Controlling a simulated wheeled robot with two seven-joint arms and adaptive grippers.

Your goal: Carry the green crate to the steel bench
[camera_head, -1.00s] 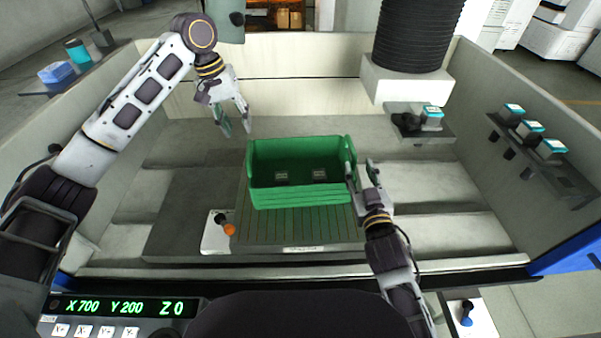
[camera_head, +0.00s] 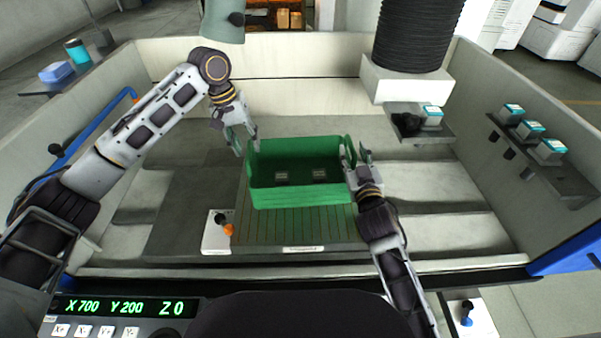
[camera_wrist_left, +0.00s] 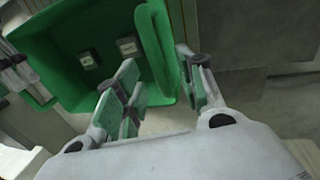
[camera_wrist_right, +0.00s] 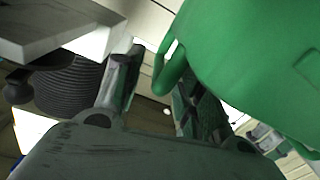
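The green crate (camera_head: 302,193) sits upright on a slatted plate (camera_head: 290,230) inside the machine tank. Two small dark labelled blocks lie in it. My left gripper (camera_head: 245,141) is open at the crate's left end; in the left wrist view its fingers (camera_wrist_left: 160,88) are apart, with the crate's end handle (camera_wrist_left: 154,45) between and beyond them. My right gripper (camera_head: 358,160) is open at the right end; in the right wrist view its fingers (camera_wrist_right: 155,90) stand apart on either side of the looped handle (camera_wrist_right: 169,75). Contact is unclear. I cannot identify a steel bench.
Pale tank walls (camera_head: 290,92) surround the crate. A black ribbed column (camera_head: 415,35) stands at the back right. A small shelf (camera_head: 425,135) and a rack with several teal-topped items (camera_head: 545,170) are on the right. An orange-knobbed item (camera_head: 228,230) sits near the crate's front left.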

